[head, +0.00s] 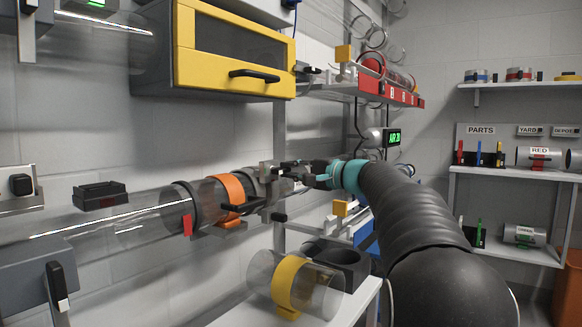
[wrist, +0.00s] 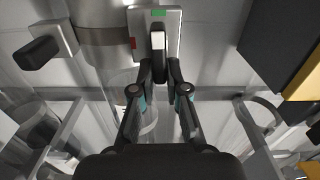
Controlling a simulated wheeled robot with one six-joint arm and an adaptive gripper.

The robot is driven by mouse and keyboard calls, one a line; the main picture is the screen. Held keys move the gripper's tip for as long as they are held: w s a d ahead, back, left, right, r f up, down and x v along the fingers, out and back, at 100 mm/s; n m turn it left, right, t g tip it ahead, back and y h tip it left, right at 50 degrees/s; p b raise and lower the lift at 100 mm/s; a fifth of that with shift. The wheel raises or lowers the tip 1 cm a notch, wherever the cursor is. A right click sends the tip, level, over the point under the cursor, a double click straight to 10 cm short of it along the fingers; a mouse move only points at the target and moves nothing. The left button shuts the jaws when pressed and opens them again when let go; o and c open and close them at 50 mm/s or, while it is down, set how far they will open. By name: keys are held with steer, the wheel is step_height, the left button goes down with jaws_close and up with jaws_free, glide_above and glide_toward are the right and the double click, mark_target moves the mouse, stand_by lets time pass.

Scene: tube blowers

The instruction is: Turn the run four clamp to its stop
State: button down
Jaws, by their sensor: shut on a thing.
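In the wrist view my gripper (wrist: 160,72) is shut on a black clamp handle (wrist: 158,40) with a white face. The handle lies in line with the fingers over a pale plate (wrist: 175,20). A green mark (wrist: 158,12) is at the plate's top and a red mark (wrist: 132,43) at its left. In the head view my gripper (head: 298,172) reaches left to grey clamp hardware (head: 267,190) on the clear horizontal tube, right of an orange band (head: 232,194). The fingers hide part of the handle there. No run number is readable.
A yellow-framed cabinet (head: 236,50) hangs above. A clear canister with a yellow band (head: 290,283) lies on the white bench below. Another black handle (wrist: 38,53) is at left in the wrist view. Parts shelves (head: 520,171) stand at the right.

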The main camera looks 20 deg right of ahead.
steer(key=shift+f+m, duration=0.1)
steer(key=shift+m, duration=0.2)
steer(key=c, duration=1.2)
jaws_free()
steer(key=v, duration=1.2)
